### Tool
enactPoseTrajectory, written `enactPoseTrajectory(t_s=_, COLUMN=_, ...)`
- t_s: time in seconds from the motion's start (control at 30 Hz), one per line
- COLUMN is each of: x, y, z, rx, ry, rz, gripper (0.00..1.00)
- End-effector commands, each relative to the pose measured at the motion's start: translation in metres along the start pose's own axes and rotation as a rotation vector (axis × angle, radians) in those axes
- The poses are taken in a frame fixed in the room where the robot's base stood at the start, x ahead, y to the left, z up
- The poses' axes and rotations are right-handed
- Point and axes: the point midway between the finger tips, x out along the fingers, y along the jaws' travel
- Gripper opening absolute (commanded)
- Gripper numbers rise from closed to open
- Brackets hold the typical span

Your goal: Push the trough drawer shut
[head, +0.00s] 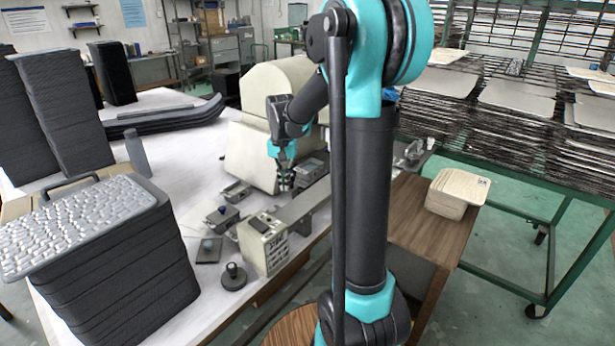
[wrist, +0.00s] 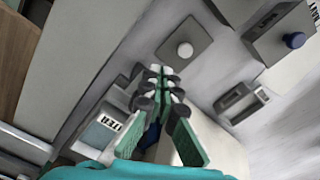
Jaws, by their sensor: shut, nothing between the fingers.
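My gripper (head: 286,184) points down beside the cream machine housing, above the metal units at its base. It is shut and empty; the wrist view shows its fingers (wrist: 160,78) together. A small grey open-topped metal tray (head: 237,190), which may be the trough drawer, sits on the white table to the left of the gripper. A similar small grey piece with a pale slot (wrist: 240,102) shows right of the fingers in the wrist view. I cannot tell for sure which part is the drawer, or how far out it is. The gripper's contact with anything is unclear.
The cream housing (head: 265,115) stands behind the gripper. A grey rail (head: 303,203) runs near it to a cream box (head: 263,245). Another metal box (head: 222,217) and a black knob (head: 233,274) are nearby. Black stacked trays (head: 120,262) stand at left.

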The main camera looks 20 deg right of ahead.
Motion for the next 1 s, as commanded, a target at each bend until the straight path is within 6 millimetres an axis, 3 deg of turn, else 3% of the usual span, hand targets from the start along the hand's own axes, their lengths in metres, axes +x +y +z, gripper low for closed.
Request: enactPoseTrajectory(t_s=1.0, x=0.0, y=0.016, z=-0.028, rx=0.002, ry=0.0, rz=0.0, gripper=0.0)
